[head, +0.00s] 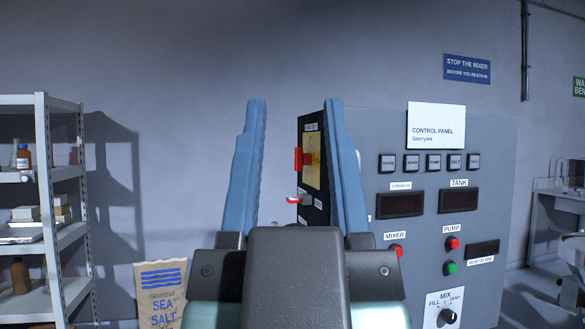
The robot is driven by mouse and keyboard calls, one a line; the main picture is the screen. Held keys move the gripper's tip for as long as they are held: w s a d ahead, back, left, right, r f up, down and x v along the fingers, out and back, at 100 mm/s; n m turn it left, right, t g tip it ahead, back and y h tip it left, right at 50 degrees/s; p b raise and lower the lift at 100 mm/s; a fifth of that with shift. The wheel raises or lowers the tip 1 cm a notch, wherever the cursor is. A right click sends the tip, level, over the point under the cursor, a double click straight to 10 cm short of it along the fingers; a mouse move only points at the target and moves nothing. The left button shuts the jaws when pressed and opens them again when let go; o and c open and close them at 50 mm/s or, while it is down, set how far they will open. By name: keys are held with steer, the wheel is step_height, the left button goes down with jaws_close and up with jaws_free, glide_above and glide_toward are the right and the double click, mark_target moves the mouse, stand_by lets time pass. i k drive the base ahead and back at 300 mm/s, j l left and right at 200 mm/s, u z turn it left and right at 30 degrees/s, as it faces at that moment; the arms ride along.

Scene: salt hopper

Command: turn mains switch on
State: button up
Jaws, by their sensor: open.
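A red switch handle (299,159) sticks out from a yellow plate (312,165) on the dark left side of the control cabinet (490,150). I take it for the mains switch; the small label above it is too small to read surely. My gripper (295,104) is open and empty, with its two blue fingers pointing up and away. In the picture the handle shows between the fingers, closer to the right one. The right finger hides part of the yellow plate. I cannot tell how far the fingertips are from the handle.
A small red and white part (297,199) sits below the handle. The cabinet front carries buttons, dark displays and a black mix knob (447,317). A metal shelf (45,190) with bottles stands at the left, and a sea salt bag (161,293) on the floor.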

mark_target(301, 158)
steer(key=i+j+u, duration=0.1)
steer(key=i+j, duration=0.2)
steer(key=i, duration=0.2)
steer(key=i+j+u, duration=0.15)
steer(key=i, duration=0.4)
steer(key=i+j+u, duration=0.1)
steer(key=i+j, duration=0.2)
steer(key=i, duration=0.25)
